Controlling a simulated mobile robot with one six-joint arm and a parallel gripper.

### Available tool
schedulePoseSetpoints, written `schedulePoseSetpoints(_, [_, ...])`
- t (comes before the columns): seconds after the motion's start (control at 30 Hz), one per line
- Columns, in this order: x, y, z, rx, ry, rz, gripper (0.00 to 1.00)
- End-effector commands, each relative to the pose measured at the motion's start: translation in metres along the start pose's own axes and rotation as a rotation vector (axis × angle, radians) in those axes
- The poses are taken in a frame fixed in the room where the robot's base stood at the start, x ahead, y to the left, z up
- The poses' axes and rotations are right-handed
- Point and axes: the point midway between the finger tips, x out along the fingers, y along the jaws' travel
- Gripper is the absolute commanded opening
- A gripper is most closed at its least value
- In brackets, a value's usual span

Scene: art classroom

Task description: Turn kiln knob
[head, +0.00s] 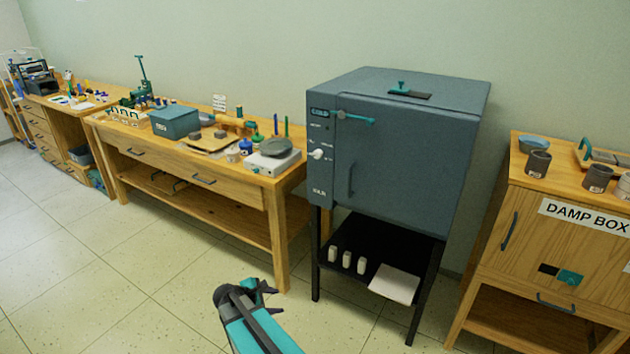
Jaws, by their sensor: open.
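The kiln (400,168) is a blue-grey box on a black stand, right of centre in the head view. Its white round knob (317,154) sits on the narrow control strip at the left of its front, below a small label reading COLD. The kiln door is shut, with a teal latch bar (355,118) near its top and a dark vertical handle (350,180). My gripper (270,296) is open and empty at the bottom of the view, low in front of the workbench and kiln, well apart from the knob.
A wooden workbench (240,207) with a wheel, tools and a teal box (175,122) stands left of the kiln. A damp box cabinet (520,218) with grey cups is on the right. White blocks and a white slab (396,284) sit on the stand's shelf. The floor in front is clear.

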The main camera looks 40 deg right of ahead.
Motion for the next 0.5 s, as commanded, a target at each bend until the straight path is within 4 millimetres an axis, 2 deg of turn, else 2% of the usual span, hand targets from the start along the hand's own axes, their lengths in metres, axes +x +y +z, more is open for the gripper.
schedulePoseSetpoints(0.03, [0.000,0.029,0.011,-0.036,-0.024,0.046,0.44])
schedulePoseSetpoints(0.1, [-0.003,0.065,0.030,-0.101,-0.066,0.110,0.44])
schedulePoseSetpoints(0.27, [-0.018,0.144,0.077,-0.251,-0.186,0.240,0.44])
schedulePoseSetpoints(0.5, [-0.054,0.253,0.160,-0.475,-0.422,0.377,0.44])
